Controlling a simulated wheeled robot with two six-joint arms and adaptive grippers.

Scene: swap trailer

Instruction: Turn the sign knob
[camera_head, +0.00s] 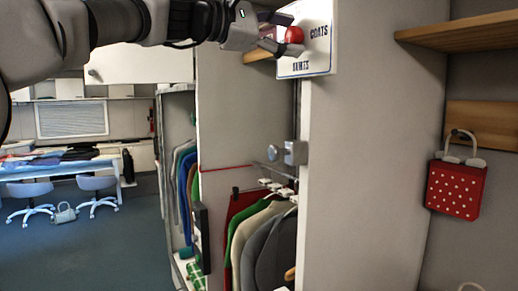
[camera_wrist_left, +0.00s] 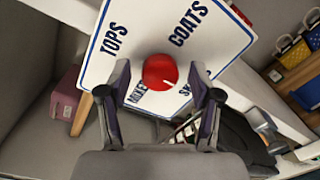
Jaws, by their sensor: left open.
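The sign (camera_head: 318,60) is a white board with a blue border and blue words, high on the wardrobe's upright panel. A round red knob (camera_head: 294,35) stands out from it. In the left wrist view the sign (camera_wrist_left: 137,22) reads TOPS and COATS, with two lower words partly hidden by the knob and a finger. The knob (camera_wrist_left: 160,71) shows a small white mark on its lower right. My left gripper (camera_head: 277,34) is open at the knob, one finger on each side, with gaps showing between fingers and knob in the wrist view (camera_wrist_left: 160,77). My right gripper is out of view.
Below the sign hang several garments (camera_head: 262,240) on a rail. A metal latch (camera_head: 294,152) juts from the panel edge. A red dotted bag (camera_head: 456,188) hangs at the right under a wooden shelf (camera_head: 462,32). A desk with chairs (camera_head: 97,184) stands far left.

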